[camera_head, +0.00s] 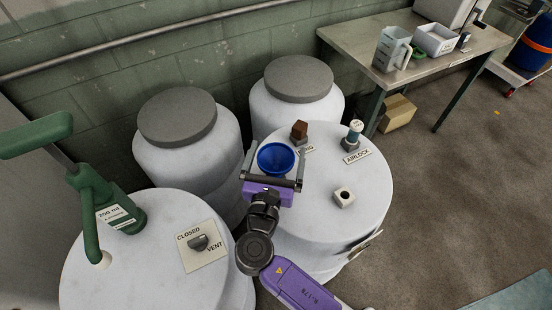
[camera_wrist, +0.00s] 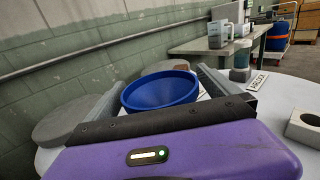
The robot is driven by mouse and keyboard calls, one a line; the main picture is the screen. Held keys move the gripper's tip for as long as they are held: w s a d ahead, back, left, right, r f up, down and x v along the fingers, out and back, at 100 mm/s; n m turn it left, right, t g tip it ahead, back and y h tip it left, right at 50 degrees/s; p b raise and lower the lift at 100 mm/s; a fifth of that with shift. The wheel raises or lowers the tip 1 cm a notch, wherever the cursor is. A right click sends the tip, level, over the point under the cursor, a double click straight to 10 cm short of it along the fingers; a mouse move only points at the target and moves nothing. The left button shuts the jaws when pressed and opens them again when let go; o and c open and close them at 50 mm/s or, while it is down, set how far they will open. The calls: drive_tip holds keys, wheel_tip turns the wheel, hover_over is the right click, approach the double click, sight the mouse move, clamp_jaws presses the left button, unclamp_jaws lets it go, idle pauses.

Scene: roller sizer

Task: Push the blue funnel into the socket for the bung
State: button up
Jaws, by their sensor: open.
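The blue funnel (camera_head: 276,158) is upright over the right front drum's white lid, between the fingers of my gripper (camera_head: 272,168). My gripper is open. In the wrist view the funnel (camera_wrist: 160,92) shows its wide bowl between the two grey fingers; its spout and whatever is under it are hidden. The brown bung (camera_head: 299,130) stands just behind the funnel, beside the partly covered BUNG label (camera_head: 306,148). It sits on a small grey base. A square block with a round hole (camera_head: 344,197) lies on the same lid to the right, and the wrist view also shows this block (camera_wrist: 305,127).
The airlock (camera_head: 354,131) stands behind right on the lid by its label (camera_head: 357,157). A green hand pump (camera_head: 120,205) and a vent knob (camera_head: 198,242) are on the left drum. Two grey-capped drums stand behind. A bench (camera_head: 345,38) with a jug is at back right.

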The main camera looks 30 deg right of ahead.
drive_tip(key=shift+w+d, duration=0.45)
drive_tip(key=shift+w, duration=0.1)
drive_tip(key=c, duration=1.3)
wheel_tip(320, 180, up, 20)
drive_tip(key=p, duration=0.2)
